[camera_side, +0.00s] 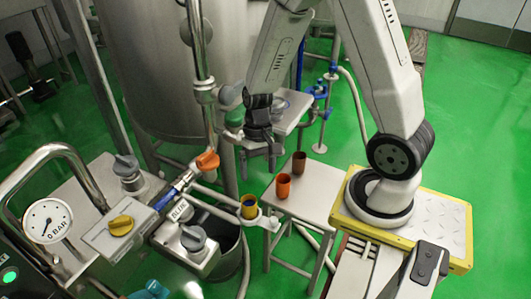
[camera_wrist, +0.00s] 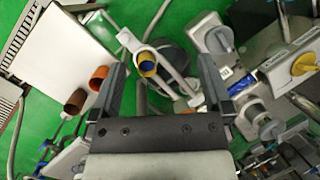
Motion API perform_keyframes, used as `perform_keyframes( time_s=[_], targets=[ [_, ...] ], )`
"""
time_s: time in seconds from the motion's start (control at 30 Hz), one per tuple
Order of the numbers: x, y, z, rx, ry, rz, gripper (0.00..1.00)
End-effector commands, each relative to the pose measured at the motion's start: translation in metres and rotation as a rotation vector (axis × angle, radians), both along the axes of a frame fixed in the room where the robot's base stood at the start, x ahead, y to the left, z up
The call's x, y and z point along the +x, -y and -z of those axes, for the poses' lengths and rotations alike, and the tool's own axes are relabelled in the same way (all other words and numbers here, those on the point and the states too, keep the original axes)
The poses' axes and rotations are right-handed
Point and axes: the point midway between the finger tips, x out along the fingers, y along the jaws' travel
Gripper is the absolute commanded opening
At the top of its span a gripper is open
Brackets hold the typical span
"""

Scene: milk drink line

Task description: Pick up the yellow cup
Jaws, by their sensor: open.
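An orange cup (camera_side: 283,186) and a brown cup (camera_side: 299,163) stand on a small pale table (camera_side: 316,190) right of the holder. A large steel tank (camera_side: 165,70) stands behind.

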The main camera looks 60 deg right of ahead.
Motion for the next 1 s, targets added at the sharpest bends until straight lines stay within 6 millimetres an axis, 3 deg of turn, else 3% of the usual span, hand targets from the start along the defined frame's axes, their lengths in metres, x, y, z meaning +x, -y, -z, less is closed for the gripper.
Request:
perform_keyframes(
  time_s=[0.5,1.0],
  targets=[
    [0.013,0.008,0.067,0.379,-0.262,0.466,1.00],
    [0.033,0.029,0.134,0.797,-0.352,0.921,1.00]
  ],
)
